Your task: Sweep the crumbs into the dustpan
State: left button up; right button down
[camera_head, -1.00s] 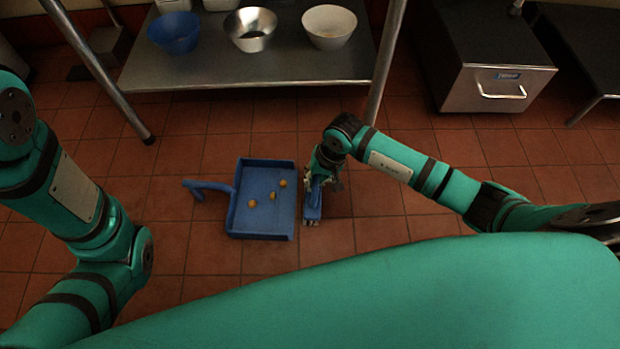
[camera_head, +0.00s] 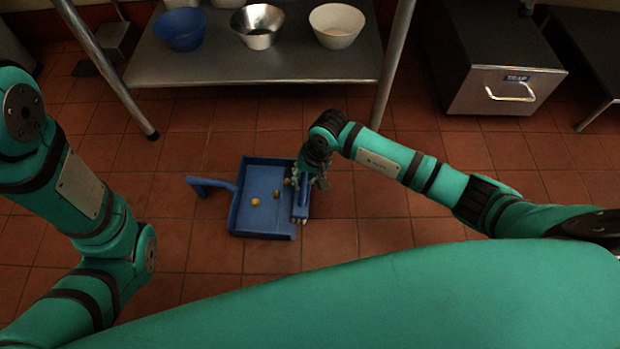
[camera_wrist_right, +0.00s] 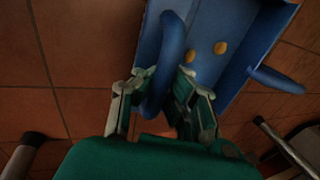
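The blue dustpan (camera_head: 258,222) lies on the tiled floor, its handle (camera_head: 207,186) at the left. Three small orange-yellow crumbs lie in it: one on the left (camera_head: 255,201), one in the middle (camera_head: 277,195) and one near the brush (camera_head: 287,182). My right gripper (camera_head: 312,175) is shut on the handle of the blue brush (camera_head: 300,204), whose bristle end is at the dustpan's right edge. In the wrist view the curved brush handle (camera_wrist_right: 171,45) passes between the fingers, and two crumbs (camera_wrist_right: 220,47) show in the pan. My left gripper is out of view.
A metal shelf table (camera_head: 270,68) with several bowls stands behind the dustpan, its legs reaching the floor. A metal trap box (camera_head: 505,85) stands at the back right.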

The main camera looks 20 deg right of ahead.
jog(key=shift+a, duration=0.2)
jog(key=shift+w+a+r+b, duration=0.2)
jog(key=shift+w+a, duration=0.1)
jog(key=shift+a, duration=0.45)
jog(key=shift+w+a+r+b, duration=0.1)
jog(key=shift+w+a+b, duration=0.2)
jog(key=shift+a, duration=0.45)
jog(key=shift+w+a+r+b, duration=0.15)
jog(key=shift+w+a, duration=0.2)
jog(key=shift+a, duration=0.4)
jog(key=shift+a, duration=0.15)
jog(key=shift+w+a+f+b, duration=0.1)
jog(key=shift+w+a+b, duration=0.5)
jog(key=shift+a, duration=0.55)
jog(key=shift+w+a+f+b, duration=0.1)
jog(key=shift+w+a+b, duration=0.2)
jog(key=shift+a+b, duration=0.75)
jog(key=shift+w+a+f+b, duration=0.1)
jog(key=shift+w+a+b, duration=0.4)
jog(key=shift+a, duration=0.8)
jog(key=shift+w+a+r+b, duration=0.1)
jog(key=shift+w+a+b, duration=0.1)
jog(key=shift+a+b, duration=0.35)
jog(key=shift+a, duration=0.15)
jog(key=p+v, duration=0.6)
jog(key=shift+s+d+r, duration=0.15)
jog(key=shift+s+d, duration=0.15)
jog(key=shift+d, duration=0.2)
